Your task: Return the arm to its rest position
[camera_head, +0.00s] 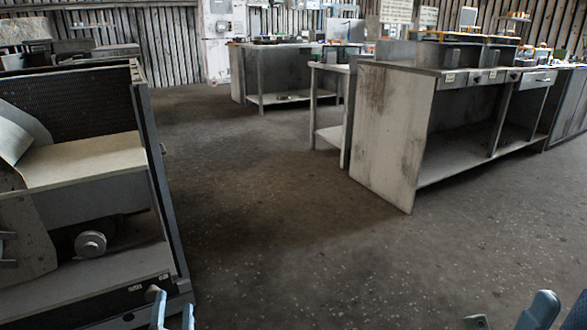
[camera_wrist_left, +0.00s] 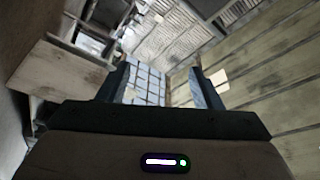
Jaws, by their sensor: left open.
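My left gripper (camera_head: 172,312) shows at the bottom edge of the head view, with only its blue fingertips in sight. In the left wrist view the same gripper (camera_wrist_left: 161,82) has its two fingers well apart, with nothing held between them. It points toward a far wall and ceiling. Blue-grey parts of my right arm (camera_head: 540,309) show in the bottom right corner of the head view. Most of that arm is cut off, and its jaw opening cannot be made out.
A large open housing (camera_head: 158,185) with a round metal hub (camera_head: 90,244) stands at the left, close to my left gripper. A long workbench (camera_head: 385,135) stands at the right. Other benches (camera_head: 250,75) stand farther back. The concrete floor (camera_head: 290,220) between is clear.

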